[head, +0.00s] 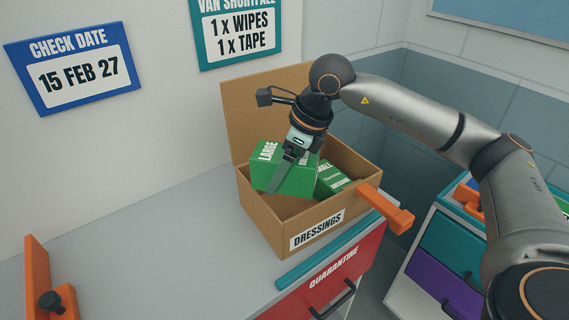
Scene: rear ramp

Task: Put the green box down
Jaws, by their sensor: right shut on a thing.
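The green box (299,181), marked LARGE, is in the head view, held tilted at the mouth of the open cardboard box (262,223) labelled DRESSINGS. My right gripper (289,165) reaches down from above and is shut on the green box. A finger lies across its near face. Another green box (330,178), with partly hidden lettering ending in ALL, lies inside the cardboard box to the right. I cannot tell whether the held box touches the cardboard box's floor. My left gripper is not in view.
The cardboard box stands on a grey worktop (150,255) with a raised back flap. An orange bar (386,209) lies at its right side. An orange bracket (45,285) stands at far left. A red QUARANTINE drawer (330,284) is below. The worktop's left middle is clear.

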